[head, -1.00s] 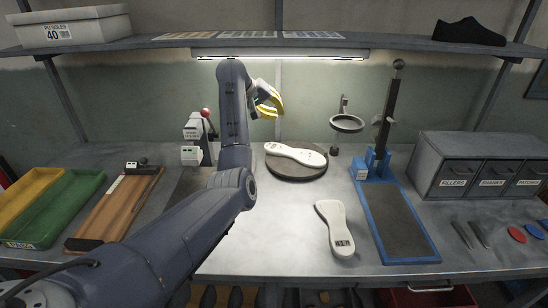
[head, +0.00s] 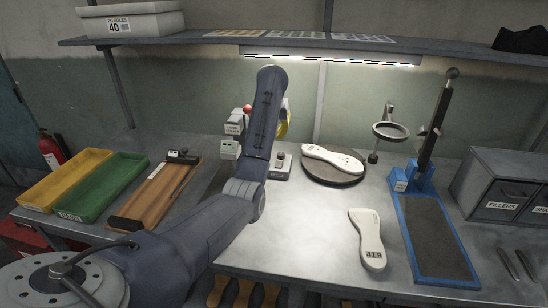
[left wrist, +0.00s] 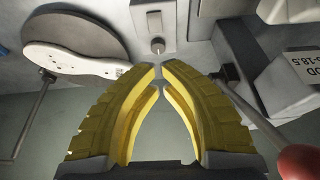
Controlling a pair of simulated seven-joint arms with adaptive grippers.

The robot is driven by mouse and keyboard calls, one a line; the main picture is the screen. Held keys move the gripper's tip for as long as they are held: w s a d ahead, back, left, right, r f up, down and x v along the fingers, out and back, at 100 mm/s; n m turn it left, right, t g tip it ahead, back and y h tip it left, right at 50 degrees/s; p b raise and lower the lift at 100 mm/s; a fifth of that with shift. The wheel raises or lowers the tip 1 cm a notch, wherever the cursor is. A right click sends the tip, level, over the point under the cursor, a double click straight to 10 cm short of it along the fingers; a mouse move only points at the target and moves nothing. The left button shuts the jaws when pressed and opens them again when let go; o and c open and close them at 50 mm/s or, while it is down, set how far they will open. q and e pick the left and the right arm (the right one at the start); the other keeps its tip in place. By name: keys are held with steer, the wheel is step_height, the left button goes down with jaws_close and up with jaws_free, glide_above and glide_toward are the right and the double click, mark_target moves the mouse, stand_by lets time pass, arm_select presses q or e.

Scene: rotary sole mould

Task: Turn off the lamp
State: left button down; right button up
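The lamp (head: 330,58) is a lit strip under the shelf in the head view. My left gripper (head: 284,120) has yellow fingers, mostly hidden behind my arm in the head view. In the left wrist view the fingertips (left wrist: 155,71) nearly meet, with a narrow gap and nothing held between them. They point at the knob and look apart from it. My right gripper is not in view.
A round turntable (head: 340,181) with a white sole (head: 333,158) stands right of the knob box. A red-balled lever device (head: 238,122) stands to its left. A blue-framed stand (head: 432,235), a second sole (head: 367,238) and yellow and green trays (head: 112,186) lie around.

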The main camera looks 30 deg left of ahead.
mark_target(278, 161)
arm_select(q)
steer(key=shift+f, duration=0.1)
steer(key=x, duration=1.2)
steer(key=shift+s+d+f, duration=0.1)
steer(key=shift+f, duration=0.85)
steer(key=shift+w+f, duration=0.4)
steer(key=shift+f, duration=0.2)
steer(key=shift+s, duration=0.25)
steer(key=shift+s+d+r, duration=0.15)
steer(key=shift+s+r, duration=0.15)
steer(key=shift+s, duration=0.15)
